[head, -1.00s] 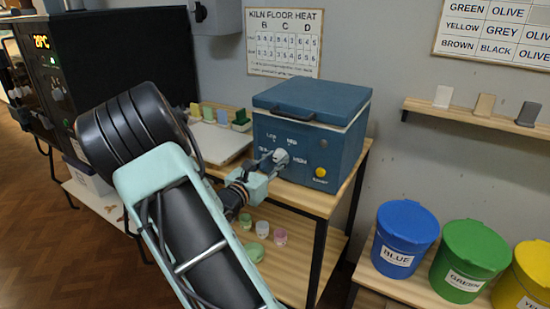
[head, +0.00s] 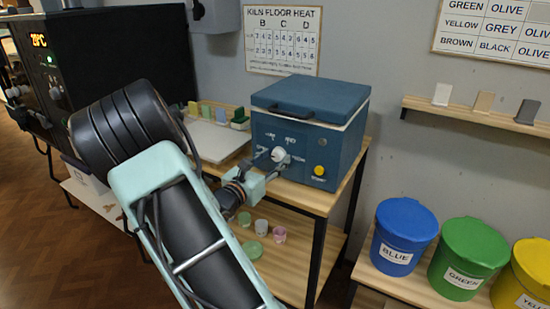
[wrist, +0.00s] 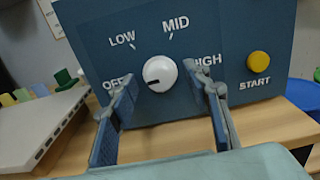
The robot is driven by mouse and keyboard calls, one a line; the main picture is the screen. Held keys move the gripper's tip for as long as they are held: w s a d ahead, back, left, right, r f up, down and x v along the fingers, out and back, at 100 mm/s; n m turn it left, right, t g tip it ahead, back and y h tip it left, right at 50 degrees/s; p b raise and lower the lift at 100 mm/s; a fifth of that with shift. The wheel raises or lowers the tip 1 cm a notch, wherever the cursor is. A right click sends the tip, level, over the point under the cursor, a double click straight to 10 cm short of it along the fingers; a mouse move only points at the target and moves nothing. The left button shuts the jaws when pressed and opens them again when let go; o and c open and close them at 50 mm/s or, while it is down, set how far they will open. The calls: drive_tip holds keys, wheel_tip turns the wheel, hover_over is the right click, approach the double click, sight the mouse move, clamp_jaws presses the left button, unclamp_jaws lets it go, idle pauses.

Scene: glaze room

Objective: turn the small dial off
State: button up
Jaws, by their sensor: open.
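The small dial (wrist: 160,73) is a round white knob on the front of a blue test kiln (head: 308,135). It also shows in the head view (head: 280,154). Its dark pointer mark is at the lower left, towards the OFF label (wrist: 113,85). LOW, MID and HIGH labels run around the knob to the right. My gripper (wrist: 166,82) is open in front of the panel, one finger on each side of the dial in the picture. Gaps show between the fingers and the knob. The fingers partly cover OFF and HIGH.
A yellow START button (wrist: 258,62) is right of the dial. The kiln stands on a wooden table (head: 318,200) beside a pale board (head: 216,141) and coloured tiles. A larger black kiln (head: 120,60) with its own knobs is at the left. Lidded buckets stand at the right.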

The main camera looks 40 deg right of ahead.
drive_tip(key=v, duration=1.1)
